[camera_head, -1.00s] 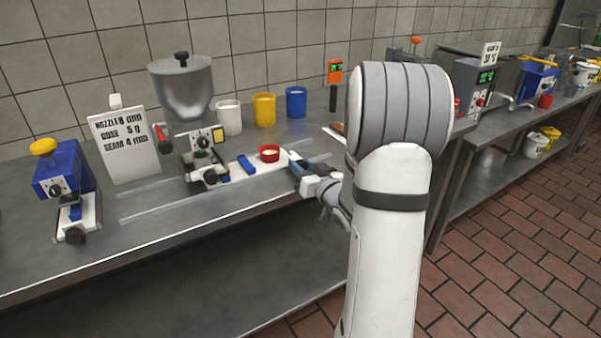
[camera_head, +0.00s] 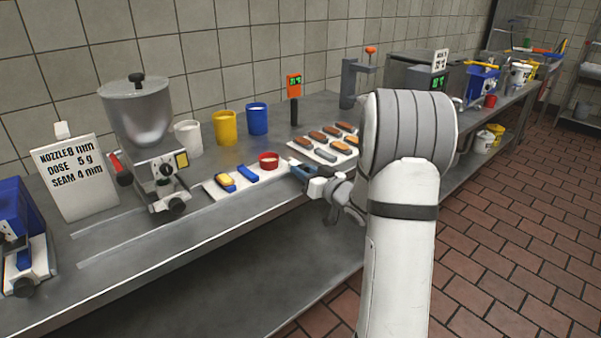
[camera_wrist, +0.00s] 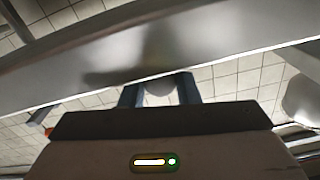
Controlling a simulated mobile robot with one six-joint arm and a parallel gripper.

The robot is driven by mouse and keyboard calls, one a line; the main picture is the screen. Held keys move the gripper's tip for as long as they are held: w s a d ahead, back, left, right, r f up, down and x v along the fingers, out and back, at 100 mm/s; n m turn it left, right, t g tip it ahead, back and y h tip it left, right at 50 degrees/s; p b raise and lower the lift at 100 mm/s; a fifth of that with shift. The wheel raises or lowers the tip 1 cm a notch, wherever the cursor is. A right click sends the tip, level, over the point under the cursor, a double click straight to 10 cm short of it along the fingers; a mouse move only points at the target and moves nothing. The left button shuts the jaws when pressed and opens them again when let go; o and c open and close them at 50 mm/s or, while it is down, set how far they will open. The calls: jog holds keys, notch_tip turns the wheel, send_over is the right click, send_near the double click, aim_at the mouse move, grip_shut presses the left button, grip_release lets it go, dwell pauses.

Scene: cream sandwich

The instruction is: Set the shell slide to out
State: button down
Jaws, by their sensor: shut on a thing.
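The white shell slide (camera_head: 208,189) extends right from the base of the cream depositor (camera_head: 158,170), along the bench. In the wrist view the fingers (camera_wrist: 159,92) close around a pale round knob (camera_wrist: 160,88). The exact grip is partly hidden.
A tray (camera_head: 300,149) of several brown shells lies just behind my gripper. White, yellow and blue cups (camera_head: 257,119) stand behind the slide. A sign (camera_head: 75,178) and a blue machine (camera_head: 22,235) are at left. The bench front edge is close below.

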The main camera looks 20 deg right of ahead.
jog(key=c, duration=1.2)
grip_release()
jog(key=shift+w+d, duration=0.1)
jog(key=shift+d, duration=0.3)
jog(key=shift+c, duration=0.2)
jog(key=shift+o, duration=0.7)
jog(key=shift+a, duration=0.15)
jog(key=v, duration=0.8)
